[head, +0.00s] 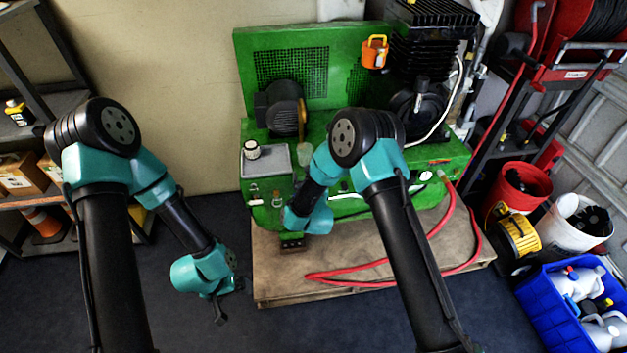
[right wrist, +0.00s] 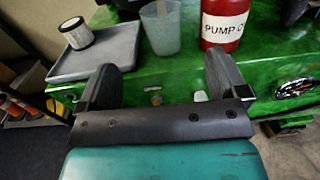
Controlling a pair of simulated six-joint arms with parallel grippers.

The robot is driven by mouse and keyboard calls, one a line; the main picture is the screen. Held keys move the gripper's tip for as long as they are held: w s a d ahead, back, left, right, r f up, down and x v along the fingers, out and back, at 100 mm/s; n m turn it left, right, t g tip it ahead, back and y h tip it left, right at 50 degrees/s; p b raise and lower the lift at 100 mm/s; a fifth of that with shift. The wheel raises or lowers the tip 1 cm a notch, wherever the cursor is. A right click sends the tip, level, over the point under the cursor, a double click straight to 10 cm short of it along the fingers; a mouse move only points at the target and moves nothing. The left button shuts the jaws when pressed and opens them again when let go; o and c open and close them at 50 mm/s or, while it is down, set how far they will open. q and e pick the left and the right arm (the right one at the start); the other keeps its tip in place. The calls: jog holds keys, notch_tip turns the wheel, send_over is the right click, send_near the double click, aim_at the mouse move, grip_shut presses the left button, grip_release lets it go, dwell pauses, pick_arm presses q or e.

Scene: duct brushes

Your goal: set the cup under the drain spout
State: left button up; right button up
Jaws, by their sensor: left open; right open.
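A translucent cup (right wrist: 161,30) stands upright on the green machine's ledge, between a grey tray and a red bottle. It also shows in the head view (head: 303,152), beside my right arm. My right gripper (right wrist: 162,82) is open and empty, its fingers pointing toward the cup, which is beyond the fingertips. A small brass-coloured fitting (right wrist: 155,99) on the machine's front shows between the fingers; I cannot tell whether it is the drain spout. My left gripper (head: 222,303) is open and empty, low over the floor left of the pallet.
The grey tray (right wrist: 98,55) holds a white filter (right wrist: 79,34) with a dark rim. The red bottle (right wrist: 222,25) reads "PUMP O". The green compressor (head: 262,45) stands on a wooden pallet (head: 350,262) crossed by a red hose (head: 440,268). Buckets and a blue crate (head: 548,295) are at right.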

jog(key=s+d+f+n+g+y, duration=0.1)
jog(key=s+d+f+n+g, duration=1)
jog(key=n, duration=0.6)
jog(key=s+d+n+g, duration=0.3)
jog(key=s+d+n, duration=0.2)
jog(key=s+n, duration=0.3)
jog(key=s+d+f+n+g+y, duration=0.1)
jog(key=s+d+n+g, duration=0.2)
jog(key=s, duration=1.2)
jog(key=d+n, duration=0.2)
jog(key=n, duration=0.3)
pick_arm(q)
jog(key=shift+c, duration=0.4)
pick_arm(e)
jog(key=shift+f, duration=0.1)
